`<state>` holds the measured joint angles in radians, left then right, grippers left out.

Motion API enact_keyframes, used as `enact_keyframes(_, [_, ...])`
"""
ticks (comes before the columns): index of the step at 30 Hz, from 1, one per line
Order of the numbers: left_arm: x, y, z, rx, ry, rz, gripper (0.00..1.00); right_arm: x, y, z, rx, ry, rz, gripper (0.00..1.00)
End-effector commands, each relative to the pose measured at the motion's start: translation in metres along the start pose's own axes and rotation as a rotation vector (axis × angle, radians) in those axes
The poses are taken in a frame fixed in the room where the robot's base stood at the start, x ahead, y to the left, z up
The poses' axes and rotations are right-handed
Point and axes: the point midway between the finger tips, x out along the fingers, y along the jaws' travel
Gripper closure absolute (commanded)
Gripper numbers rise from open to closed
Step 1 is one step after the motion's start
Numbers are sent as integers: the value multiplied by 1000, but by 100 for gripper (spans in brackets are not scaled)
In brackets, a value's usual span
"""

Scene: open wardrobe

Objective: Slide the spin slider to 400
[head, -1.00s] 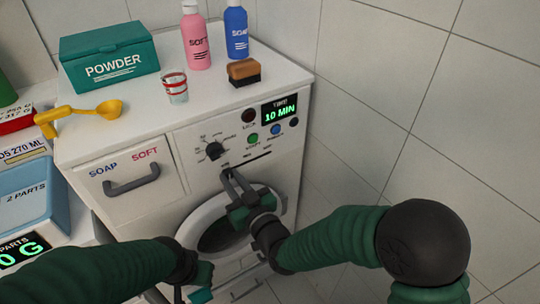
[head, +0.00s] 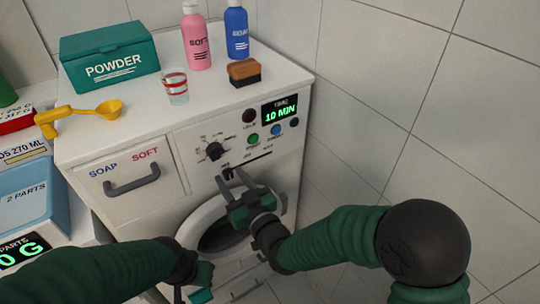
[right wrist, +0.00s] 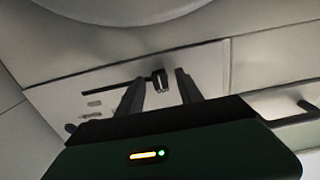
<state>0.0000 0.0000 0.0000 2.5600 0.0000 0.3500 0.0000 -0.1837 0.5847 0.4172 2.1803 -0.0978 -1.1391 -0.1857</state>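The spin slider is a small dark knob (head: 228,174) at the left end of a thin slot (head: 256,159) on the washing machine's front panel. The marks beside the slot are too small to read surely. My right gripper (head: 231,177) is open, with one finger on each side of the knob and nothing gripped. In the right wrist view the knob (right wrist: 159,79) shows between the spread fingertips (right wrist: 161,83), apart from both, with the slot running left from it. My left gripper (head: 192,284) is low in front of the machine; its fingers are not clear.
A black dial (head: 214,151), coloured buttons and a display (head: 280,109) reading 10 MIN sit above the slot. The round door (head: 200,222) is below it. A drawer handle (head: 132,184) is to the left. A powder box, bottles, cup and brush stand on top.

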Motion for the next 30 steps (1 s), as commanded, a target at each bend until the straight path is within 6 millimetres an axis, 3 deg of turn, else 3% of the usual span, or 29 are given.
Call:
enact_keyframes(14, [0, 0, 0, 0, 0, 0, 100, -1, 0, 1, 0, -3, 0, 56])
enact_keyframes(30, [2, 0, 0, 0, 0, 0, 100, -50, 0, 1, 0, -3, 0, 56])
